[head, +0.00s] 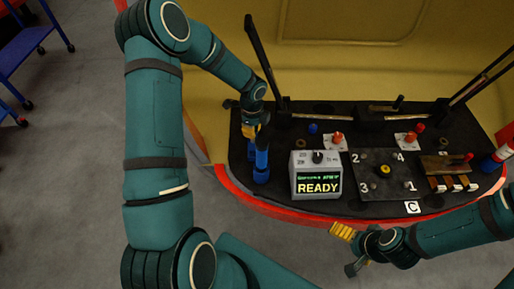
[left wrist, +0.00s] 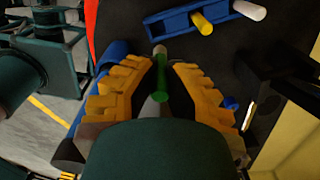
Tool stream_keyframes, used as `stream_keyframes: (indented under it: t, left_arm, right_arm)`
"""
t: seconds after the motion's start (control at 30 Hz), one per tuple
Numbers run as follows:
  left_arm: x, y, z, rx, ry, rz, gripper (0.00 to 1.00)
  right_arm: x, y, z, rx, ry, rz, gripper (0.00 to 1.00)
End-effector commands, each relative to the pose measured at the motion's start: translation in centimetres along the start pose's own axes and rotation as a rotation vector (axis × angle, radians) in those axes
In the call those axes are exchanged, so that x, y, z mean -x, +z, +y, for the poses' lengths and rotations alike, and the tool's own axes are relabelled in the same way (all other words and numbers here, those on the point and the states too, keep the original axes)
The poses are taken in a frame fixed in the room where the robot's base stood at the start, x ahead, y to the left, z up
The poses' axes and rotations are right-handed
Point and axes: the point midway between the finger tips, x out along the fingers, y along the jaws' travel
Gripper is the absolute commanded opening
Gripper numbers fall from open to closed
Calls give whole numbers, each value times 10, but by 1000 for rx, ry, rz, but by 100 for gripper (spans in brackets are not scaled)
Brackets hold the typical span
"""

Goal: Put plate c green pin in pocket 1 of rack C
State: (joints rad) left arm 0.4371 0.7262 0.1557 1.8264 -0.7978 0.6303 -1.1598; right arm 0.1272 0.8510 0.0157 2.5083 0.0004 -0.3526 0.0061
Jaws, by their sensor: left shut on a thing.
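The green pin (left wrist: 161,78) stands between the yellow fingers of my left gripper (left wrist: 160,72), which is shut on it. In the head view my left gripper (head: 258,130) is above a blue piece (head: 262,160) at the console's left end, and the pin cannot be made out. Whether the pin is clear of what lies below it, I cannot tell. Rack C (head: 350,195) is a dark plate with numbers 1 to 4, a "C" label in front and a yellow centre knob. Pocket 1 is at its front right. My right gripper (head: 345,232) is in front of the console; its opening is unclear.
A grey box (head: 316,174) reading "READY" stands between my left gripper and rack C. A blue block (left wrist: 190,22) with yellow and white pins shows in the left wrist view. Dark levers rise behind, and a wooden block (head: 445,164) sits right of the rack.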

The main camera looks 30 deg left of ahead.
Motion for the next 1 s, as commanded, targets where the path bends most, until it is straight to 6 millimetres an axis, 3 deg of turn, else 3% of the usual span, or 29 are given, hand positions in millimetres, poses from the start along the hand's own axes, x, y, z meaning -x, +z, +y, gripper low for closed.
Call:
stream_keyframes:
  t: [0.2, 0.47, 0.7, 1.0]
  left_arm:
    - [-42, 0, 1, -2, 4, 0, 0]
    - [-62, 0, 1, -1, 2, 0, 0]
    - [-93, 0, 1, 0, 3, 0, 0]
    - [-94, 0, 1, 0, 1, 0, 0]
  right_arm:
    - [-9, 4, 4, 2, -1, -8, 100]
    - [-12, 4, 5, 3, -1, -9, 100]
    - [-18, 4, 7, 3, -1, -7, 100]
    - [-18, 4, 7, 4, -1, -6, 100]
